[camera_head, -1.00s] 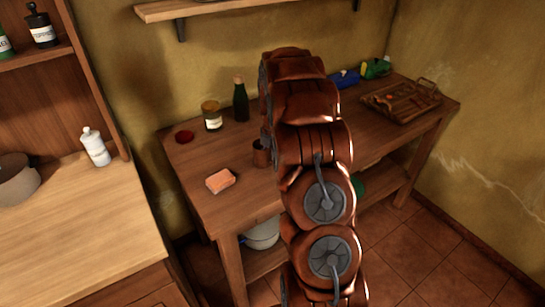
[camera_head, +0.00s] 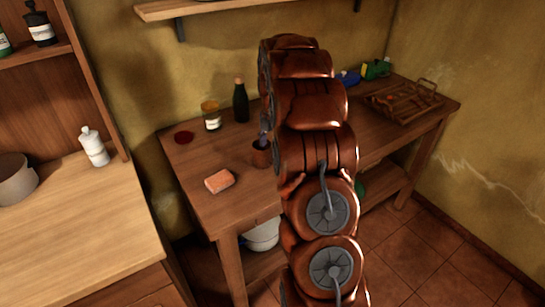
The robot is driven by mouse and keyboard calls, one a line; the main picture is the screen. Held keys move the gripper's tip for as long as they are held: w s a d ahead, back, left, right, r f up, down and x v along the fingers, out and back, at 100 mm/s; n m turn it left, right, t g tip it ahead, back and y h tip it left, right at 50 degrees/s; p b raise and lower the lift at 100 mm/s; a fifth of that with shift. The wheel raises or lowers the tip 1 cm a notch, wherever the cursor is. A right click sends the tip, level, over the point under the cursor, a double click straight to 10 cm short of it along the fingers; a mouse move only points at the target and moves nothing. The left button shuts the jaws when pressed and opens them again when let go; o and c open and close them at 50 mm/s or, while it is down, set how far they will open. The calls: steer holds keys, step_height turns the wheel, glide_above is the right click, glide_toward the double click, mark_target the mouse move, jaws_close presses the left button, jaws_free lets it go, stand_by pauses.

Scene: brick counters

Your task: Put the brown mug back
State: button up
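The brown mug (camera_head: 260,157) stands on the wooden table, close to the left side of my copper-coloured arm. Its right part is partly covered by the arm. A small grey-violet part of my gripper (camera_head: 264,139) shows at the mug's top, beside the arm. The rest of the gripper is hidden behind the arm, so I cannot see whether its fingers are open or shut, or whether they touch the mug.
On the table (camera_head: 203,155) are an orange sponge (camera_head: 219,181), a red round item (camera_head: 184,137), a labelled jar (camera_head: 212,119) and a dark bottle (camera_head: 240,103). A wooden tray (camera_head: 425,106) sits at the right end. A wooden counter (camera_head: 75,225) is at the left.

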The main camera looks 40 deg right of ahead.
step_height(320, 180, up, 6)
steer(key=shift+d+b, duration=0.1)
steer(key=shift+b, duration=0.5)
steer(key=shift+s+r, duration=0.1)
steer(key=shift+r, duration=0.25)
steer(key=s+a+r+m+g, duration=0.1)
steer(key=s+a+r+m, duration=0.1)
steer(key=s+a+m, duration=0.6)
steer(key=s+a+r+m, duration=0.2)
steer(key=s+a, duration=0.4)
steer(key=a, duration=0.7)
steer(key=s+a+f+m, duration=0.1)
steer(key=s+a+m, duration=0.2)
steer(key=s, duration=0.4)
steer(key=s+a+f+m, duration=0.2)
steer(key=s+a+m, duration=0.1)
steer(key=s, duration=0.4)
steer(key=s+a+f+m+g, duration=0.1)
steer(key=s+a+f+m, duration=0.1)
steer(key=s+m, duration=0.3)
steer(key=shift+s+a, duration=0.6)
steer(key=shift+s, duration=0.65)
